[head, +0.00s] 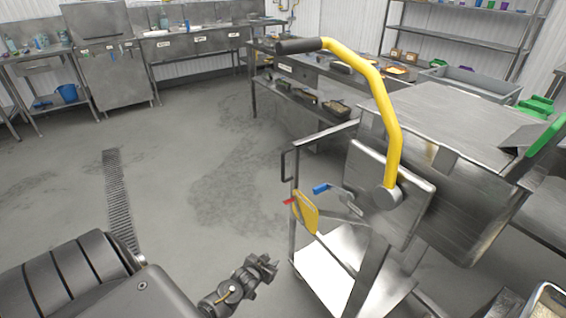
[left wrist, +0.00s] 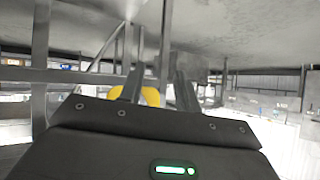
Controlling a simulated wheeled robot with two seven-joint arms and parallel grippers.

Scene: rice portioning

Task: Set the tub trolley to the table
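A steel trolley (head: 382,262) with a pale lower shelf stands at the right of the head view. A large boxy steel tub (head: 470,205) shows at its upper right. A curved yellow lever (head: 378,95) with a dark grip rises in front of the tub. A small yellow plate (head: 305,212) sits low on the trolley's left side, beside red and blue tips. My left gripper (head: 265,266) is left of the trolley, apart from it. In the left wrist view its two fingers (left wrist: 158,85) stand apart, with a yellow part (left wrist: 148,96) beyond them.
A steel table (head: 318,72) with trays on and under it stands behind the trolley. Steel counters (head: 190,43) and a blue bucket (head: 67,93) line the back left. A floor grate (head: 117,195) runs through open floor at left. Steel shelves (head: 460,38) stand at the back right.

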